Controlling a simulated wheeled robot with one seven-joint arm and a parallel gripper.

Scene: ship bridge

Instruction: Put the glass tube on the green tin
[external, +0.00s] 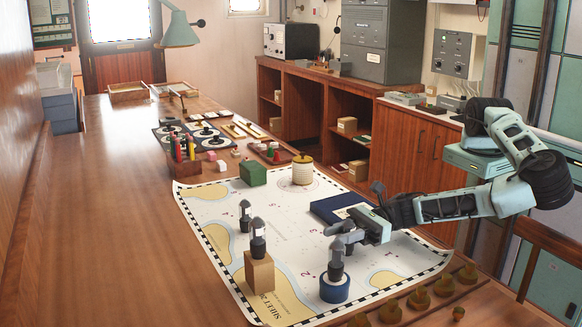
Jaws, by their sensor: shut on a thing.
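The green tin (253,174) is a squat green block near the back edge of the chart. Three similar small upright pieces have dark domed tops, pale middles and dark feet; I take them for glass tubes. One glass tube (336,262) is at the blue ring (334,290) at the front, upright, directly below my gripper. My gripper (340,236) is shut at its top, though the fingers hide the grip. Another tube (258,246) stands on a cardboard block (260,275), and a third (245,216) stands on the chart. Whether the held tube touches the ring is unclear.
The chart (215,193) covers the near table. A dark blue book (335,207) lies behind my gripper. Several small knobs (419,297) line the front right. Bare table (120,240) is at left.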

